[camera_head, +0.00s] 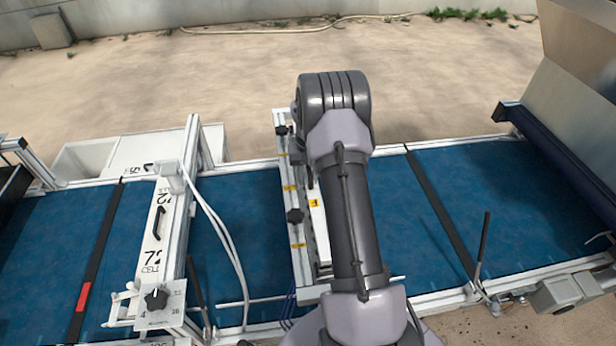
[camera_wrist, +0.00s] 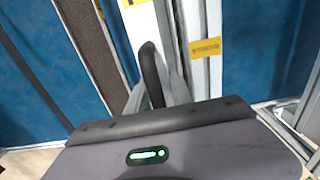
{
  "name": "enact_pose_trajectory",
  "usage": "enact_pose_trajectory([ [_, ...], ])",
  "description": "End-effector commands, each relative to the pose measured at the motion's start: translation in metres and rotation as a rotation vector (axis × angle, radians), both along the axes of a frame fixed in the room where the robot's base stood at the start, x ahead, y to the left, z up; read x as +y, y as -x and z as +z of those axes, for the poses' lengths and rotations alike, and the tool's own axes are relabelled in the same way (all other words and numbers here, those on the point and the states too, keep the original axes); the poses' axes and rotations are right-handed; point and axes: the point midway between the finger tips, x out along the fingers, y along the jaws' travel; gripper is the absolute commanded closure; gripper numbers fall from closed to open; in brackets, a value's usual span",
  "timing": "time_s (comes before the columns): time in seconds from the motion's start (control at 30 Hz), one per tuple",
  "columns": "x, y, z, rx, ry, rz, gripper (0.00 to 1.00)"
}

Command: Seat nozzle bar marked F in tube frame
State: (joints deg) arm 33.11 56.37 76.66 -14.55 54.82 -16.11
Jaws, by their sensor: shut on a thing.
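The nozzle bar marked F (camera_head: 314,203) is a long white bar with a yellow F label. It lies close along the right side of the tube frame (camera_head: 298,262), a pale metal frame across the blue belt with black knobs and yellow labels. My arm covers part of the bar in the head view and hides my gripper there. In the wrist view my gripper (camera_wrist: 157,88) is shut on the black loop handle of the white bar (camera_wrist: 141,22). The frame's rails (camera_wrist: 206,75) run beside the bar there. I cannot tell whether the bar touches or sits in the frame.
A brown strip (camera_wrist: 98,45) runs left of the bar in the wrist view. In the head view, a white gantry marked 72 CELL (camera_head: 152,235) with a dial box and pale hoses stands to the left. A hopper (camera_head: 575,85) stands far right.

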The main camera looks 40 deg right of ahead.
Motion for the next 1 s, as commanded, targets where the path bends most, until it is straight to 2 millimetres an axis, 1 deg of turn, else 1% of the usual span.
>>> enact_pose_trajectory([
  [0.13, 0.0, 0.0, -0.002, -0.001, 0.001, 0.0, 1.0],
  [0.17, 0.0, 0.0, -0.002, -0.001, 0.001, 0.0, 0.67],
  [0.2, 0.0, 0.0, -0.002, -0.001, 0.001, 0.0, 0.59],
  [0.27, 0.0, 0.0, -0.002, -0.001, 0.001, 0.0, 0.47],
  [0.53, 0.0, 0.0, -0.002, 0.001, -0.001, 0.0, 0.47],
  [0.67, 0.0, 0.0, 0.006, -0.001, 0.001, 0.001, 0.47],
  [0.77, 0.0, -0.001, 0.025, -0.003, 0.002, 0.0, 0.47],
  [1.0, -0.001, -0.001, 0.085, -0.003, 0.002, 0.0, 0.47],
])
